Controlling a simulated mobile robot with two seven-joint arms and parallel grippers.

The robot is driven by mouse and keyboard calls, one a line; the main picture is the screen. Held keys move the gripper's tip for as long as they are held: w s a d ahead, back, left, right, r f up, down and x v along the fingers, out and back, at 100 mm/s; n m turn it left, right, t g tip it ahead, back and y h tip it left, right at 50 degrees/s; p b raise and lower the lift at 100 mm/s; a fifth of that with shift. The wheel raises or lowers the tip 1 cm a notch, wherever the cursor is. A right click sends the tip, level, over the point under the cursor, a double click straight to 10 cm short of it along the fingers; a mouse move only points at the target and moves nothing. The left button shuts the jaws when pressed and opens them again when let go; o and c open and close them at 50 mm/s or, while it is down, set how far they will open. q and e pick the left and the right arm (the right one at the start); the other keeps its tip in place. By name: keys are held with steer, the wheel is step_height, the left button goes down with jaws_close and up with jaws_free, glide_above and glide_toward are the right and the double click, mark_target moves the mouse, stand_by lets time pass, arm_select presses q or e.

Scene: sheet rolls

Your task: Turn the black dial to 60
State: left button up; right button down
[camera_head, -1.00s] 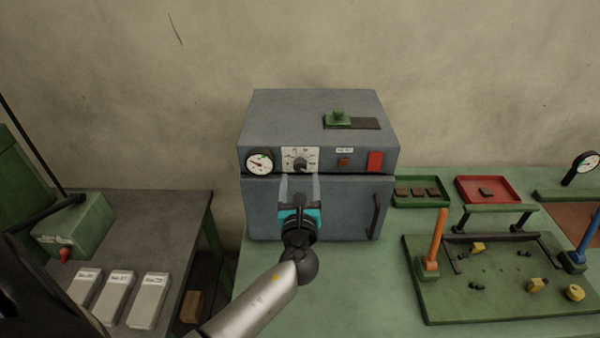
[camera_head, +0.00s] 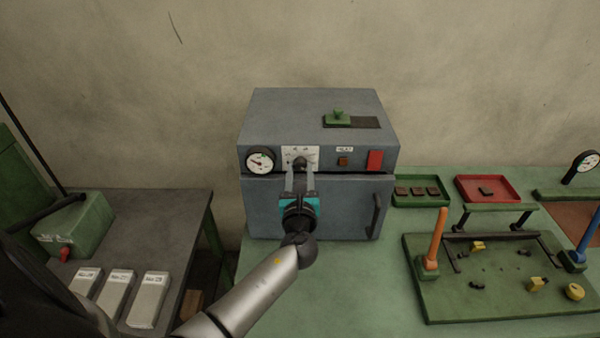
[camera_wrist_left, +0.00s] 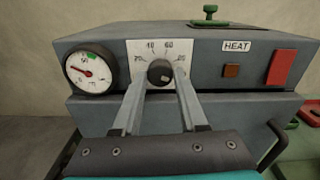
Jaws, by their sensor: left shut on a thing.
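The black dial (camera_head: 299,162) sits on a white scale plate (camera_head: 312,152) on the front of the grey oven box. In the left wrist view the dial (camera_wrist_left: 160,72) is round and dark, with printed numbers around its top; 60 stands above it, slightly right. A small pale mark shows on its face, but I cannot tell which number it points to. My left gripper (camera_head: 299,174) reaches up from below, its two pale fingers on either side of the dial. It is shut on the dial, with the fingertips (camera_wrist_left: 160,80) at its left and right sides. My right gripper is not in view.
A round gauge (camera_wrist_left: 90,72) is left of the dial. A brown button (camera_wrist_left: 232,71) and red switch (camera_wrist_left: 281,68) are to its right. The oven's door handle (camera_head: 376,215) sticks out at the right. A green fixture board (camera_head: 500,300) stands further right.

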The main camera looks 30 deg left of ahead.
arm_select(q)
jaws_close()
steer(key=n+b, duration=0.1)
steer(key=n, duration=0.2)
steer(key=shift+f+b, duration=0.15)
steer(key=shift+b, duration=0.2)
steer(key=n+b, duration=0.2)
steer(key=n, duration=0.2)
steer(key=shift+n, duration=0.3)
steer(key=n+b, duration=0.3)
steer(key=n, duration=0.2)
steer(key=n+b, duration=0.2)
steer(key=n, duration=0.3)
stand_by(0.4)
